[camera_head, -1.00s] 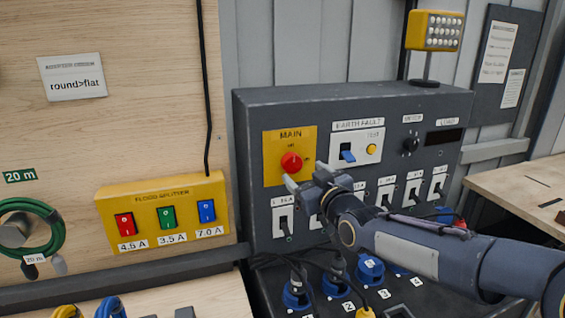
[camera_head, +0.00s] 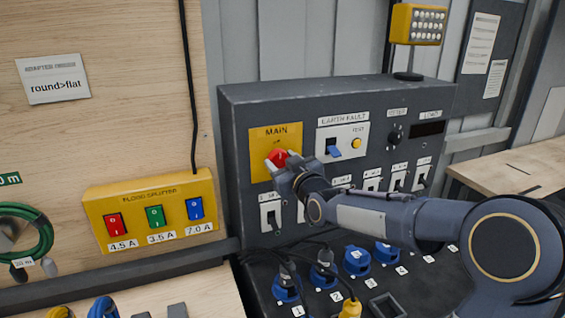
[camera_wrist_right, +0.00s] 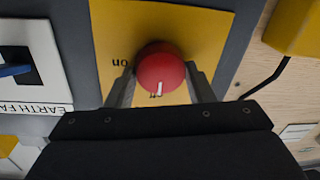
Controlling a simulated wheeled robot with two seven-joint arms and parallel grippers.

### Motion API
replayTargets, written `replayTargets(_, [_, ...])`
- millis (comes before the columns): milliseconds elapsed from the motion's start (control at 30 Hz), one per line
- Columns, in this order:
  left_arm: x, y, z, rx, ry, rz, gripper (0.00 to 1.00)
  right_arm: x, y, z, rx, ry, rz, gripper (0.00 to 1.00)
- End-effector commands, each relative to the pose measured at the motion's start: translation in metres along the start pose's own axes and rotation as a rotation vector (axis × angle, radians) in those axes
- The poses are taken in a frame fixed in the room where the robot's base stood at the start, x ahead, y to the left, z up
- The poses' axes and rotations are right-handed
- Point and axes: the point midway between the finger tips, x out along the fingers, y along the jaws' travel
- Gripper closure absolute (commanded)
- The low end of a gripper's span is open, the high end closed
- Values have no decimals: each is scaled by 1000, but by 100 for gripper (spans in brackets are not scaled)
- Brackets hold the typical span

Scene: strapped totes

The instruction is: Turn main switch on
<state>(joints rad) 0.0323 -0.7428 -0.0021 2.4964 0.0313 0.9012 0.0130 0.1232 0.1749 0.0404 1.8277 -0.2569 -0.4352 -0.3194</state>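The main switch is a red round knob (camera_head: 277,157) on a yellow plate (camera_head: 262,138) marked MAIN, on the dark grey panel. My right gripper (camera_head: 283,161) is at the knob, one finger on each side. In the right wrist view the fingers (camera_wrist_right: 160,85) lie against both sides of the red knob (camera_wrist_right: 160,66). This view is upside down: "on" reads inverted left of the knob, and the knob's white mark points down, towards a label that is mostly hidden. My left gripper is not in view.
Right of the main plate are the earth fault unit (camera_head: 343,140) with a blue lever and a meter dial (camera_head: 395,134). Several breakers sit below, partly behind my right arm. A yellow flood splitter (camera_head: 155,211) is at left. Blue sockets (camera_head: 357,261) and cables lie below.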

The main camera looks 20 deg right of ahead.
Motion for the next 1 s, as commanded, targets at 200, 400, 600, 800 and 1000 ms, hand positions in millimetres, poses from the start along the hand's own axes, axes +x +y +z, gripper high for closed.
replayTargets(200, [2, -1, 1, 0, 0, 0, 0, 0, 0, 1, 6, 0, 0, 75])
replayTargets(400, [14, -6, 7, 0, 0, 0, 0, 0, -1, 4, 59, 6, 0, 75])
replayTargets(600, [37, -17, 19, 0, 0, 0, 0, 0, -1, 7, 184, 19, 3, 75])
replayTargets(800, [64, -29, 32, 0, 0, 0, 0, 0, -1, 9, 364, 33, 4, 75])
replayTargets(1000, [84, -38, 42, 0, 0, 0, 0, 0, -1, 8, 554, 47, 7, 75])
